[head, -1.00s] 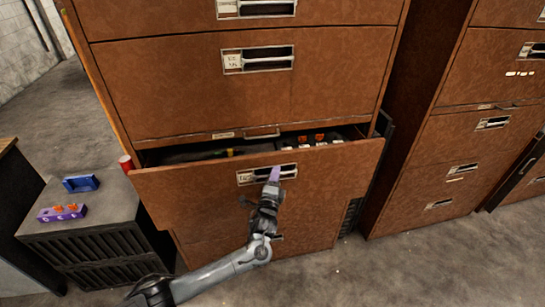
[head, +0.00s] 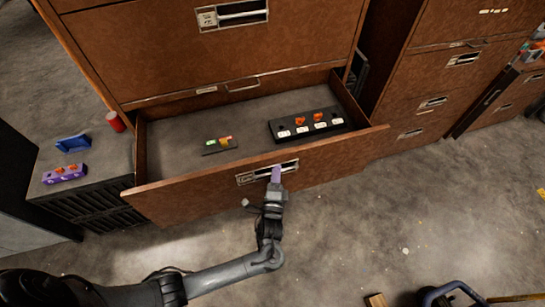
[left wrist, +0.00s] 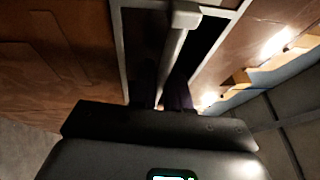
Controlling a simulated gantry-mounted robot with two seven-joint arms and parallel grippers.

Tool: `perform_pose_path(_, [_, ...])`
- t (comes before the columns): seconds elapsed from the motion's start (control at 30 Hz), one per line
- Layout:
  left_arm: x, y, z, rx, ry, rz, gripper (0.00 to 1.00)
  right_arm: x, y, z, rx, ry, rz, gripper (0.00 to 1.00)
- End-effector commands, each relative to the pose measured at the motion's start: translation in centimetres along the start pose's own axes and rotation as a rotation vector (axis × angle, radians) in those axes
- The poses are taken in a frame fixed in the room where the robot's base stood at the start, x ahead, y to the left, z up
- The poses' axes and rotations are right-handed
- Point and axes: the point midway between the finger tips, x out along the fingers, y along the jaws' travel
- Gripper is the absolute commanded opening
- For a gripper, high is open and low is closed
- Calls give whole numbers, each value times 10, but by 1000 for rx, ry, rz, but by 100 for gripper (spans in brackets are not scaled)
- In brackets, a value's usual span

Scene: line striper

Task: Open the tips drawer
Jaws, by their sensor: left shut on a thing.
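The brown tips drawer (head: 160,203) is pulled well out from the cabinet in the head view. Its front has a metal-framed recessed handle (head: 288,167). Inside lie a black holder (head: 290,131) with white labels and orange pieces, and a small dark tray (head: 220,146) with green, yellow and red pieces. My left gripper (head: 276,175), with purple fingertips, is at the handle and shut on it. The left wrist view shows the pale handle bar (left wrist: 178,45) running to the gripper's fingers. My right gripper is not in view.
A low dark side cabinet (head: 100,160) stands left of the drawer, bearing a red cylinder (head: 116,121), a blue holder (head: 73,143) and a purple block (head: 64,173). More brown drawers stand right. The floor in front is mostly open, with a blue-handled item (head: 450,293) at lower right.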

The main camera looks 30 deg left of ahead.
Motion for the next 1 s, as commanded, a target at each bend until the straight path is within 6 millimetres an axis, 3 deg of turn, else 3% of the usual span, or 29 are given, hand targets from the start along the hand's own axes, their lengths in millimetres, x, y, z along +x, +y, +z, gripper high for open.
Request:
perform_pose_path(0.5, [-8,-3,-4,-1,0,-3,0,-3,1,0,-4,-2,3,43])
perform_pose_path(0.53, [-8,-3,-4,-1,0,-3,18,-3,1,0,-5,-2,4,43])
perform_pose_path(0.57, [-8,-3,-4,-1,0,-3,22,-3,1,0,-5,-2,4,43])
perform_pose_path(1.0, [-16,-1,-4,-1,1,1,22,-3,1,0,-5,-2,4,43])
